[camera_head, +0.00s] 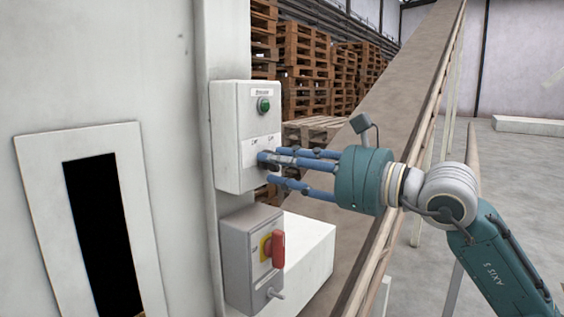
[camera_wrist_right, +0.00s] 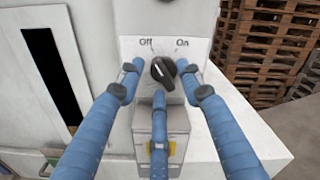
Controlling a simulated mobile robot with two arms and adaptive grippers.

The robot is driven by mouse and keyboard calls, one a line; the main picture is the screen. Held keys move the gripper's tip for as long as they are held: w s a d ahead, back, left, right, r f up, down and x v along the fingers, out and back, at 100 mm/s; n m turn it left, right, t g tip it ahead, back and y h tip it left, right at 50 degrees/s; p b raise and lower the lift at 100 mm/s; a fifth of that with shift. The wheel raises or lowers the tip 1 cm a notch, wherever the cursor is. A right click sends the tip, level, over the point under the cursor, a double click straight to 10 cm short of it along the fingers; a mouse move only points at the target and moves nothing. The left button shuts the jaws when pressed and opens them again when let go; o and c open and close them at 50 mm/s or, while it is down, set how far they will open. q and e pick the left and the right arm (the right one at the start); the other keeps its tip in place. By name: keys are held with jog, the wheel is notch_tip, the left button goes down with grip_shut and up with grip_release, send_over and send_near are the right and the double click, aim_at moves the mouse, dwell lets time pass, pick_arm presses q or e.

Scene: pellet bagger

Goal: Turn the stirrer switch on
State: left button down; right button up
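The stirrer switch is a black rotary knob (camera_wrist_right: 163,72) on a white plate marked Off at upper left and On at upper right. Its bar is tilted, with its upper end towards Off. The knob is on the lower half of a white control box (camera_head: 228,125) in the head view, where fingers mostly cover it. My right gripper (camera_head: 268,165) has its three blue fingers in front of the box. In the right wrist view the fingertips (camera_wrist_right: 159,77) are spread around the knob, with gaps beside it; contact cannot be told. My left gripper is out of view.
A green button (camera_head: 263,105) is above the knob on the same box. Below is a grey box (camera_head: 240,262) with a red handle (camera_head: 278,249) on a yellow plate. A sloping conveyor (camera_head: 385,120) runs behind my right arm, with stacked pallets (camera_head: 305,65) beyond.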

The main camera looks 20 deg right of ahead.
jog(key=c, duration=0.7)
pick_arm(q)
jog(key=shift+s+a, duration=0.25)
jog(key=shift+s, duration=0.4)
pick_arm(e)
grip_shut()
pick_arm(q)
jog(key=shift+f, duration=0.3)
pick_arm(e)
jog(key=shift+m, duration=0.4)
pick_arm(q)
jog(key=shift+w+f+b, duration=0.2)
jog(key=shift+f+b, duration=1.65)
jog(key=shift+b, duration=0.25)
pick_arm(e)
jog(key=shift+d+r+m, duration=0.1)
jog(key=shift+r+m, duration=0.05)
jog(key=shift+m, duration=2.6)
jog(key=shift+r+m, duration=0.15)
jog(key=shift+m, duration=2.6)
jog(key=o, duration=0.7)
grip_release()
jog(key=shift+w, duration=0.1)
